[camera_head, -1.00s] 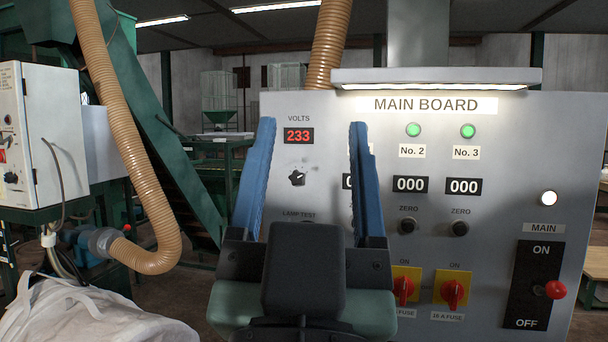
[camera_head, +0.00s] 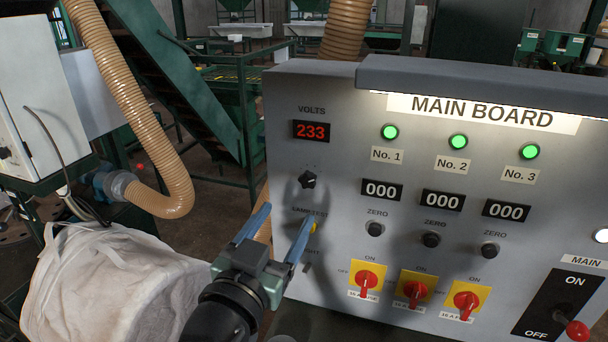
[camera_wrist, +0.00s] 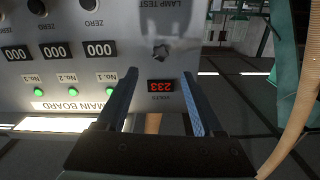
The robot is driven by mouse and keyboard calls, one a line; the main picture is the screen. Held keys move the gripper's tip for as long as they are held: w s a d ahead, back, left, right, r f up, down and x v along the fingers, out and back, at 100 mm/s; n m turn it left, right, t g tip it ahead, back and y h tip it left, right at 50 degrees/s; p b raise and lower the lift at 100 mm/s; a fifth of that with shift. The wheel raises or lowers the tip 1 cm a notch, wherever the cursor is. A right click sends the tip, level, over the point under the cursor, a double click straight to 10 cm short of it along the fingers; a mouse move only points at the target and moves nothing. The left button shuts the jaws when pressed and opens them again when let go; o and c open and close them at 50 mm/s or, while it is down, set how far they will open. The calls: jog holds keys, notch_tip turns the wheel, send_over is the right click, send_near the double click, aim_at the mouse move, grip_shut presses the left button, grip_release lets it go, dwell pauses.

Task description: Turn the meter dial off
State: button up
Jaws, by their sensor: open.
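The meter dial is a small black knob (camera_head: 308,180) on the grey main board, below the red volts display (camera_head: 311,131) that reads 233. Its exact pointer setting is too small to tell. The dial also shows upside down in the wrist view (camera_wrist: 160,52), beyond the fingertips and roughly between them. My gripper (camera_head: 287,216) has two blue fingers spread apart with nothing between them. In the head view it is below and left of the dial, in front of the board's left edge. The wrist view shows the open fingers (camera_wrist: 159,76) apart from the dial.
Below the dial, my right finger partly covers the lamp test label and a yellow part (camera_head: 314,228). Red rotary switches (camera_head: 416,289) and zero knobs (camera_head: 431,240) are to the right. A ribbed hose (camera_head: 150,120) and a white bulk bag (camera_head: 105,285) are left.

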aim_at(306, 182)
jog(key=p+x, duration=0.3)
jog(key=x, duration=0.7)
jog(key=shift+w, duration=0.1)
grip_shut()
